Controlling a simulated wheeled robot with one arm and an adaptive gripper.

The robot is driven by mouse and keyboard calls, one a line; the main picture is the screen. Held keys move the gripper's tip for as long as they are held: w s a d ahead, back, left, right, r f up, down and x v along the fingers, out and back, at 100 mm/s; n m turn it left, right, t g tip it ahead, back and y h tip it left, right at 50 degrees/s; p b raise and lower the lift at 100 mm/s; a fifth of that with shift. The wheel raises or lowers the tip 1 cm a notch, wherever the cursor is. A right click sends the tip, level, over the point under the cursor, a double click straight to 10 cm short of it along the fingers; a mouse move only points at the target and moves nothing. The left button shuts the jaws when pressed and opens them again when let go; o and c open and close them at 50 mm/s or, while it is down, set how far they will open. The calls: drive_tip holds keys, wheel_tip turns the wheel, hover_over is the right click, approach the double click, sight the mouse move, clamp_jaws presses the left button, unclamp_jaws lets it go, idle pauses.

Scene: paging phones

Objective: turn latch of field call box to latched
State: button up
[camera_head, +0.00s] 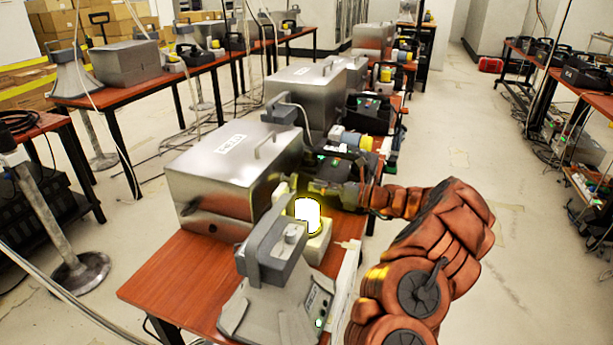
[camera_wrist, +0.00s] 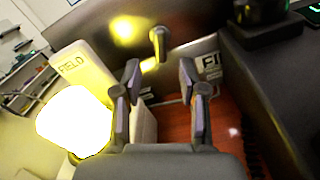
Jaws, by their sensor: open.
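The large metal box (camera_head: 215,190) stands on the near red-brown table with a white label on its lid, too small to read surely. In the wrist view, a metal face (camera_wrist: 185,50) bears a label starting "FI" and a short dark lever (camera_wrist: 158,45), which looks like the latch; its exact setting is unclear. My gripper (camera_head: 317,188) is beside the box's right side. In the wrist view, my gripper (camera_wrist: 160,88) is open, its fingers apart and empty, with the lever ahead beyond the fingertips. The head view does not clearly show the lever.
A glowing lamp (camera_head: 307,214) on a cream base stands close below my gripper; the wrist view shows a cream plate (camera_wrist: 82,68) marked "FIELD" by it. More devices crowd the table behind. The table's front left corner (camera_head: 165,285) is clear.

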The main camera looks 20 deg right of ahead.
sight(297, 182)
drive_tip(key=shift+x, duration=3.9)
clamp_jaws()
drive_tip(key=shift+f, duration=0.1)
